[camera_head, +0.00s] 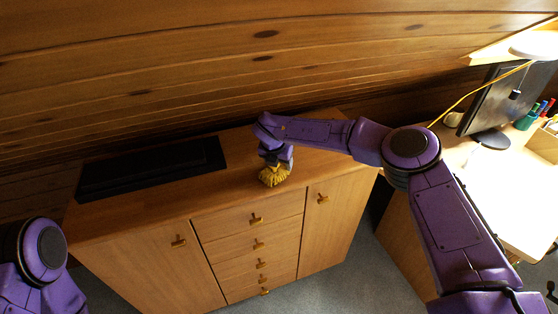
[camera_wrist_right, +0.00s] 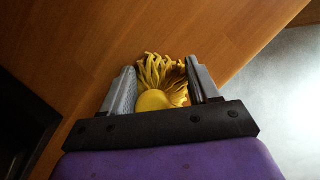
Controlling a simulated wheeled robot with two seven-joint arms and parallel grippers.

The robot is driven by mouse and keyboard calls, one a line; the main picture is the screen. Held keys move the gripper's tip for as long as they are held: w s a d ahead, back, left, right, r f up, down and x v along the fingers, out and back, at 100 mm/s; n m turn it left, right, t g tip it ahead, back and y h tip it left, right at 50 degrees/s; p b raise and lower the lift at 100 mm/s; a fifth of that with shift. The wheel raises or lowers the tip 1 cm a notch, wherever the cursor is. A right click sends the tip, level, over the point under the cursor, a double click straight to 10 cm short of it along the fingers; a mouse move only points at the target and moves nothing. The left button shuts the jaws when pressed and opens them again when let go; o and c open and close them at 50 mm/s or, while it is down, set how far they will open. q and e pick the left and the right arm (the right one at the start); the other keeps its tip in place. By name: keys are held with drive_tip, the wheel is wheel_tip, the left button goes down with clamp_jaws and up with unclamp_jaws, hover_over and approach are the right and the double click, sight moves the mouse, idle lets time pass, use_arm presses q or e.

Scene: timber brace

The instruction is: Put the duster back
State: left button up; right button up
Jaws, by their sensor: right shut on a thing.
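The yellow duster (camera_head: 273,176) is at the front edge of the wooden cabinet top (camera_head: 228,180), right of its middle. My right gripper (camera_head: 275,163) points down over it and is shut on it. In the right wrist view the duster's strands (camera_wrist_right: 160,72) fan out between the two grey fingers of my right gripper (camera_wrist_right: 163,88). Whether the duster touches the cabinet top is hard to tell. Of my left arm, only purple links show at the lower left of the head view; its gripper is out of view.
A long black device (camera_head: 152,168) lies on the cabinet's left part. Drawers and doors with handles (camera_head: 256,219) face front. At right stands a desk (camera_head: 500,185) with a monitor (camera_head: 497,100) and a pen holder (camera_head: 526,121). A plank wall (camera_head: 200,80) rises behind.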

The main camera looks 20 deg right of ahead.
sight(274, 177)
drive_tip(key=shift+f, duration=0.15)
drive_tip(key=o, duration=1.1)
drive_tip(key=shift+c, duration=0.2)
drive_tip(key=shift+r, duration=0.2)
drive_tip(key=shift+a+r, duration=0.1)
drive_tip(key=shift+r, duration=0.15)
drive_tip(key=b+v, duration=0.3)
drive_tip(key=v, duration=0.8)
drive_tip(key=shift+s+r, duration=0.15)
drive_tip(key=shift+r, duration=0.05)
drive_tip(key=shift+a, duration=0.15)
